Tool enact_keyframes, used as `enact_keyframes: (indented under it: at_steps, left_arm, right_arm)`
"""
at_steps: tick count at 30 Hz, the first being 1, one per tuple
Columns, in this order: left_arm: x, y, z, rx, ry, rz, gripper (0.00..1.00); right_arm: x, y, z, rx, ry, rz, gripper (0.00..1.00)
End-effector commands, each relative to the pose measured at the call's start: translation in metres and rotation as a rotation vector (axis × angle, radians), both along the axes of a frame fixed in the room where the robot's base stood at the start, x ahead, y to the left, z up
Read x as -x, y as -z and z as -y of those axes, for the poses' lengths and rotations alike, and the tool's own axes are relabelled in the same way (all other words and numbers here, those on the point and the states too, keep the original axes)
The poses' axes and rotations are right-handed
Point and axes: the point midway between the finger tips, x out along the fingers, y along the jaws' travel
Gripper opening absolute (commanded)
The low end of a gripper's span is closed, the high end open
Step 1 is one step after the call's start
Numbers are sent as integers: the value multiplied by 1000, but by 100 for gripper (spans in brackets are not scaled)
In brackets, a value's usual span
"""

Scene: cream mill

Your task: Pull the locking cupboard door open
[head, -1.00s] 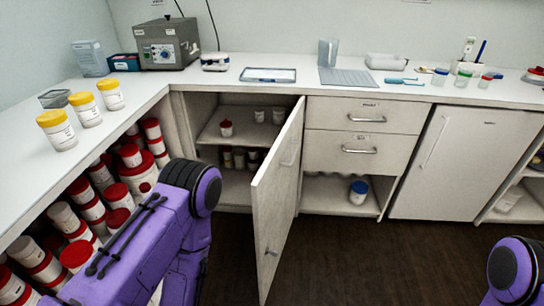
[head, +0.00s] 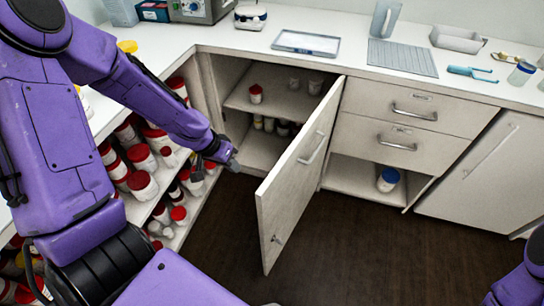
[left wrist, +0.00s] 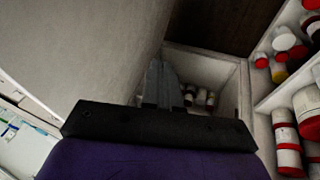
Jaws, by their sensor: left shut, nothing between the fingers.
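The cupboard door (head: 292,178) stands wide open, swung out from the counter front. A bar handle (head: 312,149) is on its outer face and a small lock (head: 276,239) is near its lower free edge. My left gripper (head: 228,158) is shut and empty at the open cupboard, left of the door on its inner side. In the left wrist view the closed fingers (left wrist: 160,75) lie beside the door's grey face (left wrist: 95,45); I cannot tell whether they touch it. My right gripper is out of view; only part of my right arm shows at the lower right.
The cupboard inside holds small jars (head: 256,94) on its shelves. Left of it, open shelves are packed with red-lidded jars (head: 142,183). Drawers (head: 405,110) are right of the door. The dark floor (head: 360,250) is clear in front.

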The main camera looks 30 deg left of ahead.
Motion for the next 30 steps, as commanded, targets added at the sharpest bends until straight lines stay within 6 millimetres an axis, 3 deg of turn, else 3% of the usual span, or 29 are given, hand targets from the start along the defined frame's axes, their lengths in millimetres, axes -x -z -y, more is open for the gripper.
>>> enact_keyframes:
  at_steps: [1,3,6,12,14,22,30]
  left_arm:
    - [-8,-32,3,59,56,57,0]
    - [-13,-56,9,119,132,115,0]
    - [-15,-68,13,158,189,158,0]
    - [-25,-39,26,162,201,162,0]
    - [-29,-35,32,164,199,157,0]
    - [-51,12,59,162,199,157,0]
    - [-52,9,95,159,198,160,0]
  right_arm:
    - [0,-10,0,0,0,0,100]
    - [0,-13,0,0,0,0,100]
    - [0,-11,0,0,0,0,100]
    - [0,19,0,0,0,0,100]
    - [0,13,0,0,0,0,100]
    - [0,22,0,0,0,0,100]
    - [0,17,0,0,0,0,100]
